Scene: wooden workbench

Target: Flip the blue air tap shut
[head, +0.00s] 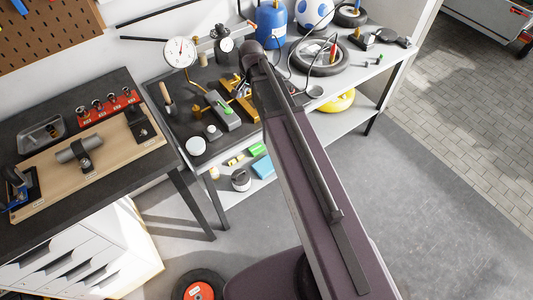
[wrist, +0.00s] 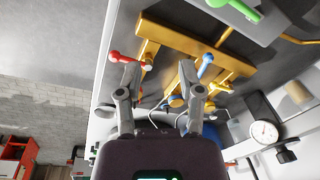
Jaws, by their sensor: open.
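In the wrist view, a brass manifold (wrist: 180,38) carries small lever taps. The blue air tap (wrist: 206,62) has a round-ended lever, just right of my right fingertip and beside a brass branch. I cannot tell whether finger and lever touch. A red tap (wrist: 116,57) lies by my left fingertip, its lever pointing left. A yellow lever (wrist: 217,88) shows lower right of the blue one. My gripper (wrist: 160,72) is open, its fingers apart with nothing between them but background.
A grey block with a green lever (head: 224,107) lies beside the manifold. A second bench with a wooden board (head: 117,149) is at left.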

